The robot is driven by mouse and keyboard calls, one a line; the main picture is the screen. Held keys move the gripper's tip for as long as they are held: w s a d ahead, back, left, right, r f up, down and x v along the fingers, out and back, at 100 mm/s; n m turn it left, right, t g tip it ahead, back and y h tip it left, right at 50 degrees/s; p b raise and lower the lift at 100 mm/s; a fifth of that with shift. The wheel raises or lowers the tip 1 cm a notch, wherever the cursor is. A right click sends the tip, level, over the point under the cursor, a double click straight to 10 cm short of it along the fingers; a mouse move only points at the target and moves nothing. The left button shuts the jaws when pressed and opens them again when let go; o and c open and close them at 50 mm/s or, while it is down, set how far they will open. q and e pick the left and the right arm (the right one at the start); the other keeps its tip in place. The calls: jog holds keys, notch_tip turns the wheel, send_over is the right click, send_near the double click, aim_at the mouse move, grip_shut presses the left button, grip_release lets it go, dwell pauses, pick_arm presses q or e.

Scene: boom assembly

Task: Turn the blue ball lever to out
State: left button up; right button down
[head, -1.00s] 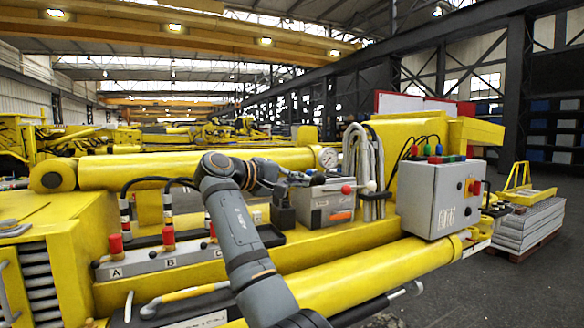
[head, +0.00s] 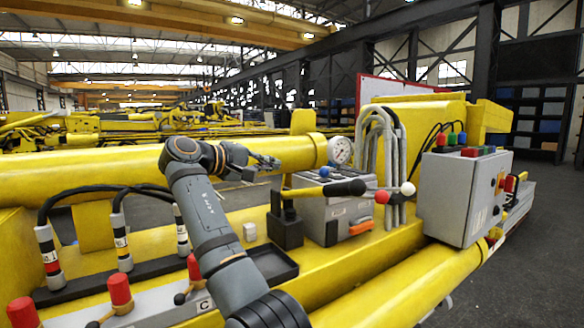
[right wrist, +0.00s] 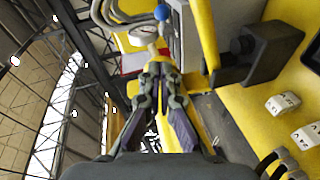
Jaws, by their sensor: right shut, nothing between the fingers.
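The small blue ball (head: 325,171) of the lever shows at the top of the grey box (head: 318,211) in the head view. A blue ball (right wrist: 162,12) also shows near the top edge of the right wrist view. My right gripper (head: 274,162) is shut and empty, up and left of the box, with a visible gap to the ball in the head view. Its two fingers (right wrist: 160,68) point up the picture in the right wrist view. The lever's stem and any position marking are too small to read. My left gripper is out of view.
A red ball (head: 381,197), a white ball (head: 408,188), grey hoses and a round gauge (head: 340,150) crowd the right side. Red-capped levers (head: 120,290) stand at the left.

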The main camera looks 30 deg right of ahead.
aim_at(325, 172)
jog(key=p+x, duration=0.1)
jog(key=x, duration=0.2)
jog(key=p+x, duration=0.2)
jog(key=x, duration=0.2)
jog(key=p+x, duration=0.2)
jog(key=x, duration=0.1)
jog(key=shift+w+d+f, duration=0.1)
jog(key=shift+w+d, duration=0.05)
jog(key=shift+w, duration=0.3)
pick_arm(q)
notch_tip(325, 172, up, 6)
jog(key=p, duration=0.1)
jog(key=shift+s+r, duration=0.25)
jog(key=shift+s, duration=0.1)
pick_arm(e)
jog(key=shift+s+d+f, duration=0.25)
jog(key=shift+s+d, duration=0.3)
jog(key=shift+d, duration=0.05)
jog(key=shift+s+d+f, duration=0.25)
jog(key=shift+s+d, duration=0.3)
jog(key=shift+d, duration=0.05)
